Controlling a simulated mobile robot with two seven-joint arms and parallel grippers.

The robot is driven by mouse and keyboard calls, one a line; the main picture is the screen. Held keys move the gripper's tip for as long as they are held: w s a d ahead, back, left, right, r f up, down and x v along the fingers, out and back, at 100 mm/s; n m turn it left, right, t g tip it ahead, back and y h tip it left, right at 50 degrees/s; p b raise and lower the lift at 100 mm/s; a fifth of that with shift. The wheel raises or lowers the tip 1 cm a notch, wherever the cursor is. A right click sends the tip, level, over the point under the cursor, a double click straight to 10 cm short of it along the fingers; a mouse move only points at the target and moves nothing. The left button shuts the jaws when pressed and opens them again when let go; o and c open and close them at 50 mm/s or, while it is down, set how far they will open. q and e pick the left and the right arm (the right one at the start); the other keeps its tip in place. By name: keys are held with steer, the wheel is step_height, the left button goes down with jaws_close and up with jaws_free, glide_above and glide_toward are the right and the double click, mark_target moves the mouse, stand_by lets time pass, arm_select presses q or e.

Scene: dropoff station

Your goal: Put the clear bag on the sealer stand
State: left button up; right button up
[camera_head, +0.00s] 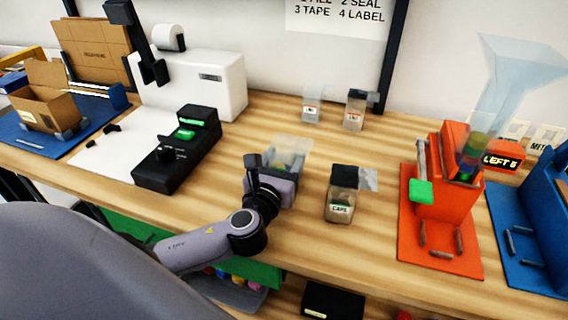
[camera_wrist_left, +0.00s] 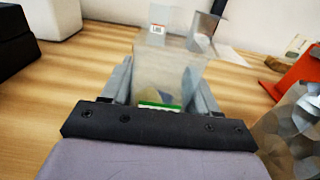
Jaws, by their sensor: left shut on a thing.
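The clear bag (camera_head: 288,158) is a see-through pouch with a green and white label and small coloured contents. My left gripper (camera_head: 277,176) is shut on it near the table's middle. In the left wrist view the bag (camera_wrist_left: 172,72) stands upright between the two grey fingers of my left gripper (camera_wrist_left: 163,90). I cannot tell whether its bottom touches the table. A black unit with green lit panels (camera_head: 182,150), which looks like the sealer, stands left of the gripper, apart from the bag. My right gripper is not in view.
A jar labelled CAPS (camera_head: 341,207) stands close right of my left gripper. Two small labelled containers (camera_head: 311,109) (camera_head: 354,111) stand behind. An orange station (camera_head: 440,215) and a blue one (camera_head: 535,225) fill the right. A white machine (camera_head: 205,83) stands behind the black unit.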

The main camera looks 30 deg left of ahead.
arm_select(q)
steer(key=shift+f, duration=0.15)
steer(key=o, duration=0.6)
steer(key=shift+f, duration=0.1)
steer(key=o, duration=0.4)
steer(key=shift+o, duration=0.2)
